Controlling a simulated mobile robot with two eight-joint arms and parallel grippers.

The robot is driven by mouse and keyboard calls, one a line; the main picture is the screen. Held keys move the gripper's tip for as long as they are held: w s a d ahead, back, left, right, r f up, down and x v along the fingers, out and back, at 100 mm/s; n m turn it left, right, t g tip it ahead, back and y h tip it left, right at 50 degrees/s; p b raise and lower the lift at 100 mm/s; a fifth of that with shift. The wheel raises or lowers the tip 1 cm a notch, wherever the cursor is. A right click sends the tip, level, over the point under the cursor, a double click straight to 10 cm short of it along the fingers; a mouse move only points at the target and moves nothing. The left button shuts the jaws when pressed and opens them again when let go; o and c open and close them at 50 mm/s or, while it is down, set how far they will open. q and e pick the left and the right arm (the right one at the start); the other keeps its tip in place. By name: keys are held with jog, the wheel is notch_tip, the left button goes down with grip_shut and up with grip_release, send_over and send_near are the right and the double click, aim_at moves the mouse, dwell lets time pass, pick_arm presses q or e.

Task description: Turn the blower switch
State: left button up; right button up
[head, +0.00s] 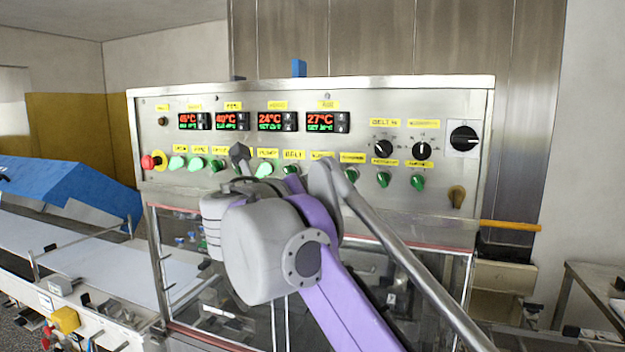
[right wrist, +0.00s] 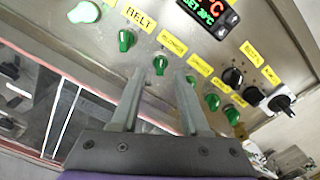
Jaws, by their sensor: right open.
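The control panel (head: 225,110) carries a row of green switches under small yellow labels. The blower lettering is too blurred to pick out for certain. In the right wrist view, a green switch (right wrist: 160,65) under a blurred label (right wrist: 172,43), just right of the BELT switch (right wrist: 126,40), shows between my finger tips. My right gripper (right wrist: 157,82) is open, its fingers pointing at the panel either side of that switch; contact cannot be told. In the head view my right gripper (head: 325,170) hides that part of the row. My left gripper is not in view.
Other green switches (head: 383,180) sit close to the right. Black dials (head: 422,150) and a large black switch (head: 463,138) are farther right. A red emergency stop (head: 150,162) is at the far left. Clear guard panels (head: 390,270) stand below.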

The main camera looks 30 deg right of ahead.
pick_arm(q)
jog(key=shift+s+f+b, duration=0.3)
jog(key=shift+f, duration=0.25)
pick_arm(e)
jog(key=v, duration=0.6)
jog(key=shift+s+a, duration=0.1)
jog(key=s+f+m+g+y, duration=0.25)
jog(key=f+m, duration=0.35)
jog(key=f, duration=0.5)
jog(key=s+d+f+m+g+y, duration=0.15)
jog(key=s+f+m, duration=0.3)
jog(key=f, duration=0.65)
jog(key=s+f+m+g+y, duration=0.25)
jog(key=f+m, duration=0.45)
jog(key=f, duration=0.4)
jog(key=s+a+f+m+y, duration=0.2)
jog(key=s+f+m, duration=0.1)
jog(key=f+m, duration=0.2)
jog(key=s+a+f+m+y, duration=0.2)
jog(key=s+a+f+m, duration=0.1)
jog(key=f, duration=0.6)
jog(key=s+a+f+m+y, duration=0.3)
jog(key=s+f+m, duration=0.1)
jog(key=f+m, duration=0.2)
jog(key=shift+s+f+m, duration=0.3)
jog(key=shift+f+m, duration=0.05)
jog(key=shift+f, duration=0.35)
jog(key=shift+r+t, duration=0.1)
jog(key=shift+t, duration=0.15)
